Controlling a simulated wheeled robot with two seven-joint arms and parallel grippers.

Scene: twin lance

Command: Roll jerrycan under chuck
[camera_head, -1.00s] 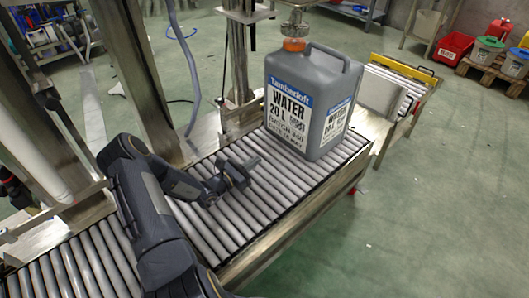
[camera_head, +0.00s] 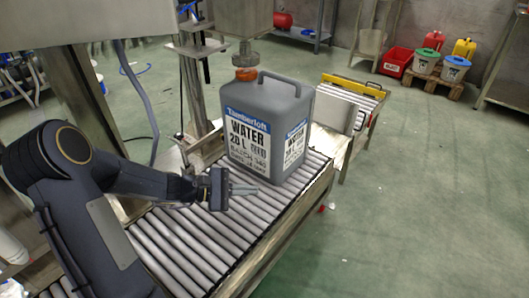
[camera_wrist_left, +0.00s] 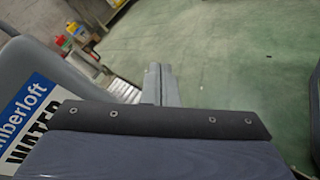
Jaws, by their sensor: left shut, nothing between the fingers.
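The grey jerrycan (camera_head: 264,125), labelled "WATER 20 L", stands upright on the roller conveyor (camera_head: 185,238). Its orange cap (camera_head: 246,74) is right below the metal chuck (camera_head: 245,54), and I cannot tell if they touch. My left gripper (camera_head: 252,190) is shut and empty, low over the rollers at the can's near side. In the left wrist view the shut fingers (camera_wrist_left: 160,84) point ahead, with the jerrycan (camera_wrist_left: 30,95) beside them at the left. I cannot tell if gripper and can touch. My right gripper is not seen.
A steel frame post (camera_head: 192,90) stands behind the conveyor. A yellow-edged end section (camera_head: 352,88) lies beyond the can. The green floor (camera_head: 430,200) at right is clear.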

